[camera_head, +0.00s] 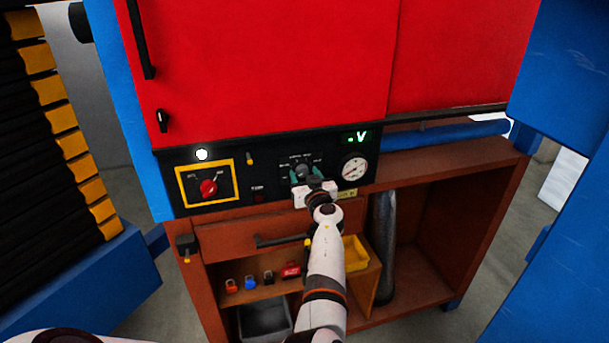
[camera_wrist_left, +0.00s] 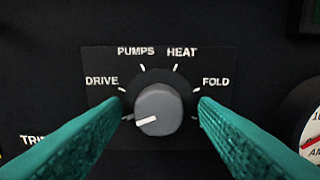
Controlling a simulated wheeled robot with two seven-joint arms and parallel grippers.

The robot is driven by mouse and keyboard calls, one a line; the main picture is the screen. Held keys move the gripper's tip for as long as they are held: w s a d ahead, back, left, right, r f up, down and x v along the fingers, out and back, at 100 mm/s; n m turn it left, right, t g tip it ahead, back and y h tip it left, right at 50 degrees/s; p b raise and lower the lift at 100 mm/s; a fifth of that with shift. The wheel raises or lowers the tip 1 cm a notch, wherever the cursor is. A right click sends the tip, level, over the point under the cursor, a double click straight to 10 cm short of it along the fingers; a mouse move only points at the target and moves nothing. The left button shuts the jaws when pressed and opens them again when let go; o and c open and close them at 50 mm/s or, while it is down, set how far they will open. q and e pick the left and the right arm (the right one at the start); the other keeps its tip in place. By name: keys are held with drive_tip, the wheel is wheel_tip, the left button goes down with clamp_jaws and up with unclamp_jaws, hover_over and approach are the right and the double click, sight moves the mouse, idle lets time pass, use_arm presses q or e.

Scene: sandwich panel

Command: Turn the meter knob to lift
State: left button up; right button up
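The meter knob (camera_wrist_left: 159,108) is a grey round knob on a black base, seen close up in the left wrist view. In the head view the knob (camera_head: 302,170) sits on the black panel. My left gripper (camera_wrist_left: 166,98) is open, its teal fingers on either side of the knob, with no clear grip. My right gripper is out of view.
The panel (camera_head: 262,157) also carries a red rotary switch (camera_head: 208,187) on a yellow plate, a round gauge (camera_head: 354,168) and a green "V" display (camera_head: 357,136). Below is a brown cabinet (camera_head: 450,225) with padlocks and a yellow bin (camera_head: 355,254). Red doors (camera_head: 260,70) are above.

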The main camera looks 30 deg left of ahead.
use_arm(q)
drive_tip(key=c, duration=0.9)
